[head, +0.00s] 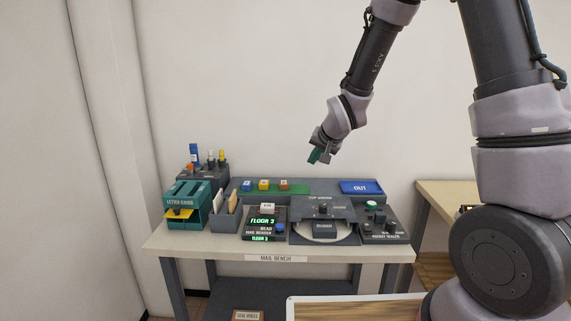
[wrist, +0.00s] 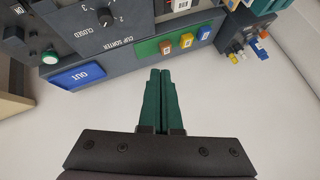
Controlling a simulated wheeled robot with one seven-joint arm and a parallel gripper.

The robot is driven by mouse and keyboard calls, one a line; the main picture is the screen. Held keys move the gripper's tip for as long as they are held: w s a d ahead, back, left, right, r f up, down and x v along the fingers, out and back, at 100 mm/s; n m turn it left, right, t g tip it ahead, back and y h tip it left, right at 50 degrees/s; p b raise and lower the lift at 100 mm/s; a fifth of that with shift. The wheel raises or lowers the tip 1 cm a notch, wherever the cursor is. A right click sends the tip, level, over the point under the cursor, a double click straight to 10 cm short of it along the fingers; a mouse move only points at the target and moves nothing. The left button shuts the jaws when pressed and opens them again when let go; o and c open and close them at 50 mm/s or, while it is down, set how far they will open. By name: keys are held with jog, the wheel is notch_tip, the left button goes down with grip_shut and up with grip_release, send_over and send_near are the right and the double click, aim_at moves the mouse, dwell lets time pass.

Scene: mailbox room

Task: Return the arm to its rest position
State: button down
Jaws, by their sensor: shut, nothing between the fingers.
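My gripper (head: 318,156) hangs in the air above the back of the mail bench (head: 275,244) in the head view, with its green fingers pointing down. In the wrist view, the fingers of my gripper (wrist: 160,75) lie side by side, shut with nothing between them. My arm (head: 372,60) reaches in from the upper right and is bent down toward the bench. No object is touching the fingers.
A wooden table (head: 440,200) stands at right. The wall above is bare.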

jog(key=s+d+r+h, duration=0.1)
jog(key=s+d+r, duration=0.45)
jog(key=r, duration=0.25)
jog(key=s+d+r, duration=0.5)
jog(key=d+r, duration=0.1)
jog(key=r, duration=0.2)
jog(key=s+d+r, duration=0.2)
jog(key=s, duration=0.6)
jog(key=s+d+r, duration=0.3)
jog(key=s, duration=0.5)
jog(key=shift+s+r+m+g, duration=0.15)
jog(key=shift+r+m+g, duration=0.15)
jog(key=shift+m+g, duration=0.1)
